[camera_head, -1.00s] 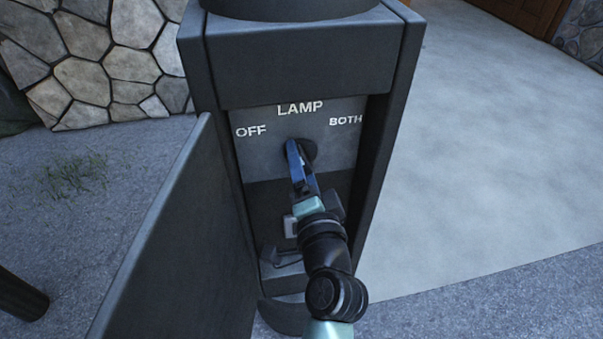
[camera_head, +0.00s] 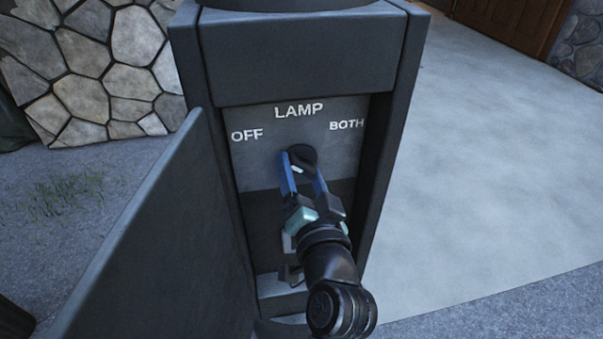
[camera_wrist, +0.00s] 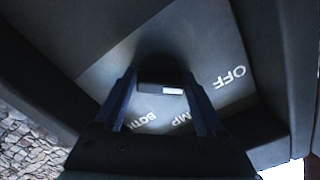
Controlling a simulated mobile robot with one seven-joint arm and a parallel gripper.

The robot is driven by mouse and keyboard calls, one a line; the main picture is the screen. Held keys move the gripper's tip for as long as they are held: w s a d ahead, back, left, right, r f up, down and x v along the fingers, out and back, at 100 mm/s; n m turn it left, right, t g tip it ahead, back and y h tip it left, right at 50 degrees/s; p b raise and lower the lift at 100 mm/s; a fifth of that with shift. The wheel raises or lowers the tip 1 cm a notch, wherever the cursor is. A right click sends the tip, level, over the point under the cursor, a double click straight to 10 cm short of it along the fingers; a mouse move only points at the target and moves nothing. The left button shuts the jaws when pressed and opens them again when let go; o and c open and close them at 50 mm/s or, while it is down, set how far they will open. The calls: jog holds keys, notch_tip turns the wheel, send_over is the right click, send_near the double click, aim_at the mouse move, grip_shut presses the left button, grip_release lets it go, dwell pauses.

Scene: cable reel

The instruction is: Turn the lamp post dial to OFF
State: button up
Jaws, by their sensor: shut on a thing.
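The lamp post dial (camera_head: 302,154) is a round black knob on the grey panel (camera_head: 345,152), below the word LAMP, with OFF at upper left and BOTH at upper right. In the wrist view the dial (camera_wrist: 160,68) has a raised bar with a white mark near one end. My gripper (camera_head: 303,168) has its blue fingers on either side of the dial, shut on it. The wrist view shows the fingers (camera_wrist: 160,78) flanking the bar, with OFF to the right. The fingers partly cover the dial, and I cannot tell exactly which label it points to.
The panel is recessed inside the dark lamp post (camera_head: 300,60). Its open door (camera_head: 150,235) stands to the left of my arm. The post's right side wall (camera_head: 393,150) is close by. A stone wall (camera_head: 90,70) is behind at left, and pale paving (camera_head: 490,150) is clear at right.

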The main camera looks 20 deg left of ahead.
jog(key=o, duration=1.3)
jog(key=shift+s, duration=0.1)
jog(key=v, duration=1.2)
jog(key=shift+s+d, duration=0.25)
jog(key=shift+d, duration=0.05)
